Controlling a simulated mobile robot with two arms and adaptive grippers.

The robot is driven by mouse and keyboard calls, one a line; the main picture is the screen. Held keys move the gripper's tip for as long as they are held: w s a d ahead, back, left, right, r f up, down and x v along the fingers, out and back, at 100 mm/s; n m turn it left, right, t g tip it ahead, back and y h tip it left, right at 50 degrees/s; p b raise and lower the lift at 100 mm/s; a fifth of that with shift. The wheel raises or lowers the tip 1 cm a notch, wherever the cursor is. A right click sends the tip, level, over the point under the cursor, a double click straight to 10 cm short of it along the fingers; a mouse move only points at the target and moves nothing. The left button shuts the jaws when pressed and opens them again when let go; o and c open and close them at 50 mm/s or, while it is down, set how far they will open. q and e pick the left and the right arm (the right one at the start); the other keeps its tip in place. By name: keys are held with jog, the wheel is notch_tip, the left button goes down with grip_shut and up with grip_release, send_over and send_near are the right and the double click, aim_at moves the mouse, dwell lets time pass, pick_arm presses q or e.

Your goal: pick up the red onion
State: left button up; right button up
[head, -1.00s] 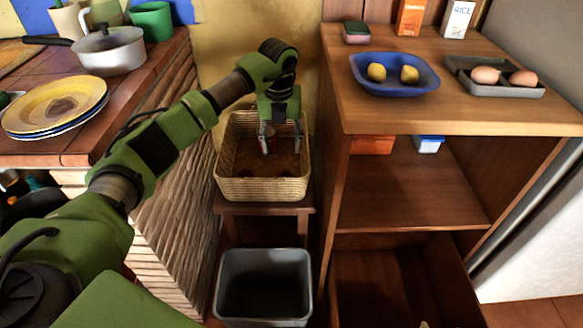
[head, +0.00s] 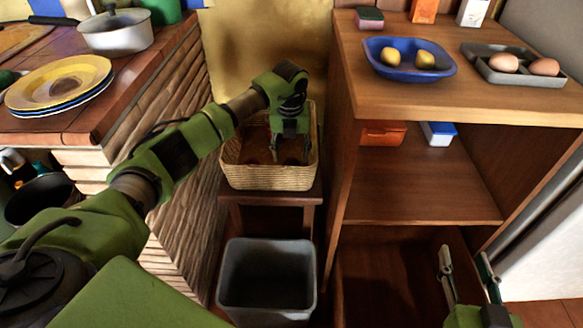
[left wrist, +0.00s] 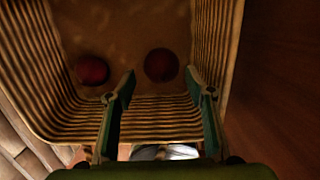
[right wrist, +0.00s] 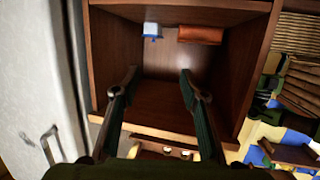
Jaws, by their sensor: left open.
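Two dark red round things, which look like red onions, lie in the wicker basket (head: 268,179). In the left wrist view one red onion (left wrist: 161,65) shows between and beyond the fingertips, and the other (left wrist: 92,70) is to the left. My left gripper (head: 290,160) points down into the basket, open and empty; its open fingers also show in the left wrist view (left wrist: 160,80). In the head view the onions are dim and partly hidden. My right gripper (head: 465,260) is open and empty in front of the wooden cabinet; it also shows in the right wrist view (right wrist: 160,75).
The basket stands on a small wooden stool (head: 270,196) between the brick counter (head: 150,110) and the wooden cabinet (head: 450,105). A grey bin (head: 267,306) stands below. The basket walls are close around my left gripper.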

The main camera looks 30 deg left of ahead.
aim_at(291, 159)
pick_arm(q)
notch_tip(291, 159, down, 4)
jog(key=shift+w+b, duration=0.15)
jog(key=shift+b, duration=0.5)
jog(key=shift+f, duration=0.15)
jog(key=c, duration=0.9)
pick_arm(e)
notch_tip(291, 159, up, 8)
jog(key=w+a+t+y, duration=0.1)
jog(key=t, duration=0.3)
jog(key=shift+a+r, duration=0.15)
jog(key=shift+a, duration=0.05)
